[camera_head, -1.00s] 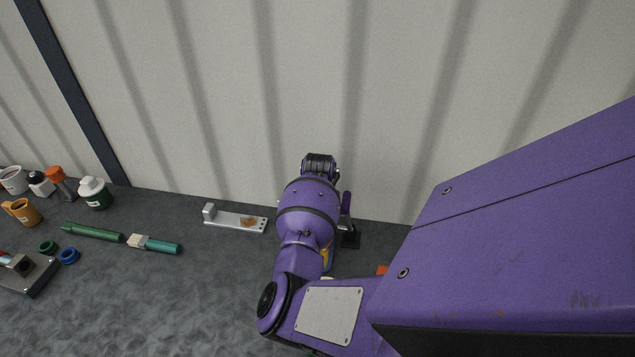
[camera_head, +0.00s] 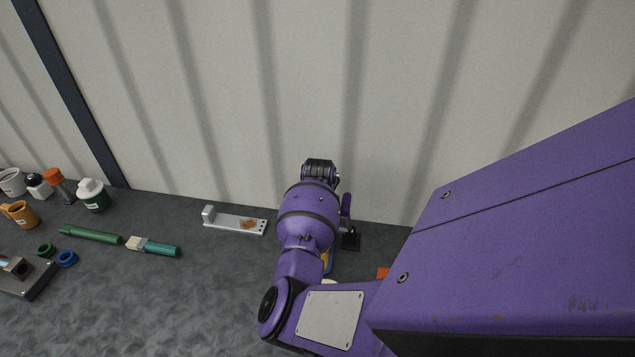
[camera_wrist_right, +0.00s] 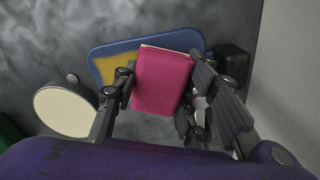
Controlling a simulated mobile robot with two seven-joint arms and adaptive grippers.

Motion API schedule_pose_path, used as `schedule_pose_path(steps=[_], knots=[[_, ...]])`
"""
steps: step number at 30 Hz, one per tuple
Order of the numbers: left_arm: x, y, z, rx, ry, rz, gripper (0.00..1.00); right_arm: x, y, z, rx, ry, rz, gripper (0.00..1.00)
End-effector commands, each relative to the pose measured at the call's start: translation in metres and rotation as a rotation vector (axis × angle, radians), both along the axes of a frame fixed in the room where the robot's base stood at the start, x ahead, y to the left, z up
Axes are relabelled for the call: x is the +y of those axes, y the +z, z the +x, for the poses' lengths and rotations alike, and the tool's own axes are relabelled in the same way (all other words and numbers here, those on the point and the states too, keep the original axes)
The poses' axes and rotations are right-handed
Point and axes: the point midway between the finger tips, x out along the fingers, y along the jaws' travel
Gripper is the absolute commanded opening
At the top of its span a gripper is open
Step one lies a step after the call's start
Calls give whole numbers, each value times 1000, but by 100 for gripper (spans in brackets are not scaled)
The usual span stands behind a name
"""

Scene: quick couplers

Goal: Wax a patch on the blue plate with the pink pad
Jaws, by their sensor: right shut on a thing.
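The pink pad (camera_wrist_right: 163,80) is held between the fingers of my right gripper (camera_wrist_right: 160,92) in the right wrist view. The blue plate (camera_wrist_right: 118,47) lies behind the pad, with a yellow patch (camera_wrist_right: 104,68) showing to the pad's left. The pad hides much of the plate, and I cannot tell whether they touch. In the head view my right arm hides the gripper and pad; only a sliver of the plate (camera_head: 329,260) shows beside the arm. My left gripper is in neither view.
A round cream-topped thing (camera_wrist_right: 65,110) stands left of the gripper. A black object (camera_wrist_right: 233,62) is right of the plate. A metal bracket (camera_head: 235,221) lies near the wall. A brush (camera_head: 153,246), green tube (camera_head: 91,234) and several containers are at the left.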

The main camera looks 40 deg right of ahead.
Motion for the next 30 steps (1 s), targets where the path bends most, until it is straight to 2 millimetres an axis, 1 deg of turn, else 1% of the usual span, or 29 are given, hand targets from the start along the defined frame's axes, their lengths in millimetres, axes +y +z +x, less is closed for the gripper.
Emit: schedule_pose_path(steps=[6,30], knots=[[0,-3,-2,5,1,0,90,0,-5,0,1,0,0,13],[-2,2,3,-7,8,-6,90,0,-7,0,1,0,2,13]])
